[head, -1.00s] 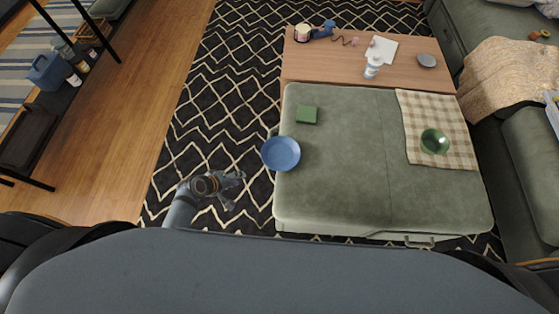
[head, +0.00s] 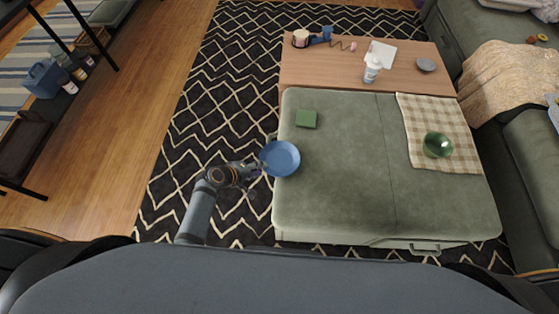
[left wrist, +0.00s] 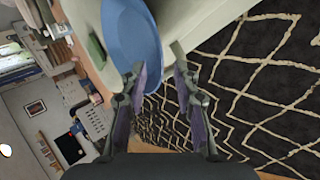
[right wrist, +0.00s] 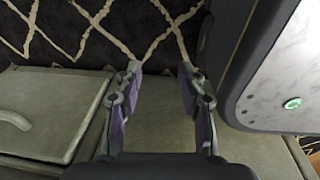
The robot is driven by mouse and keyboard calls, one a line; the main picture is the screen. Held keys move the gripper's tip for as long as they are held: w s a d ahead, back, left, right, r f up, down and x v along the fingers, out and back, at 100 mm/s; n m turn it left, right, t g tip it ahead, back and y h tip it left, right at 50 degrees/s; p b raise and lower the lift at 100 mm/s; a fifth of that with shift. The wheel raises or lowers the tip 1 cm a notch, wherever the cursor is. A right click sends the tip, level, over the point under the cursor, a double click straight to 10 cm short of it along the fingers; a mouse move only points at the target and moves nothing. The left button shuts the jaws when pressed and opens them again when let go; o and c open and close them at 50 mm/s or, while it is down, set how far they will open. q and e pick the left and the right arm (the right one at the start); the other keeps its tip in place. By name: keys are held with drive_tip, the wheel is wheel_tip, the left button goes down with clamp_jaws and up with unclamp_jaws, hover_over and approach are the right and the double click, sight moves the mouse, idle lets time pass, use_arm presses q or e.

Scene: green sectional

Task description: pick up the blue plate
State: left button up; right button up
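The blue plate (head: 281,157) lies at the left edge of the green ottoman (head: 345,200), its rim overhanging that edge. My left gripper (head: 262,169) is at the plate's left rim in the head view. In the left wrist view the plate (left wrist: 130,38) reaches down between the two fingers of the left gripper (left wrist: 158,75). The fingers are apart, and I cannot tell whether either touches the rim. My right gripper shows only in the right wrist view (right wrist: 160,75), open with nothing between its fingers.
A green block (head: 306,119) lies on the ottoman just beyond the plate. A green bowl (head: 437,145) sits on a checkered cloth (head: 463,158) at the right. A wooden table (head: 320,72) with several items stands behind. The patterned rug (head: 190,130) at the left is clear.

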use_arm(q)
drive_tip(key=shift+x, duration=1.15)
drive_tip(key=shift+a, duration=0.1)
clamp_jaws()
use_arm(e)
drive_tip(key=shift+w+f, duration=0.1)
drive_tip(key=shift+w, duration=0.45)
use_arm(q)
drive_tip(key=shift+r, duration=0.15)
